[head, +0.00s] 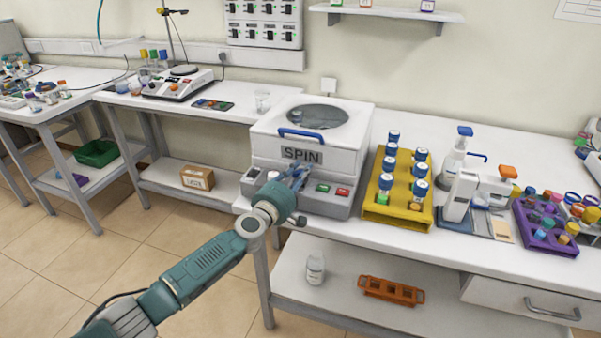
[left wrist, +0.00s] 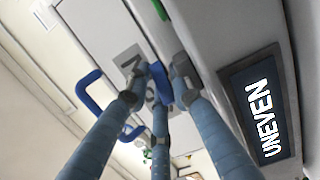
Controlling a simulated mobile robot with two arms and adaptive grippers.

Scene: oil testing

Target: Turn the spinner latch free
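The spinner (head: 322,140) is a white box labelled SPIN, with a round window and a blue handle (head: 301,133) on its lid. The lid looks shut. My left gripper (head: 296,172) is at the spinner's front, just below the SPIN label. In the left wrist view its blue fingers with grey tips (left wrist: 157,88) stand around a bright blue part (left wrist: 158,78), likely the latch. The tips are close on both sides of it; whether they press on it I cannot tell. The blue lid handle (left wrist: 88,90) shows to the left. My right gripper is not in view.
A display (left wrist: 263,104) on the spinner reads UNEVEN. Green and red buttons (head: 342,191) sit on its front right. A yellow rack (head: 397,212) of blue-capped bottles stands close to its right. A beaker (head: 262,101) stands to its back left. The bench edge lies below the gripper.

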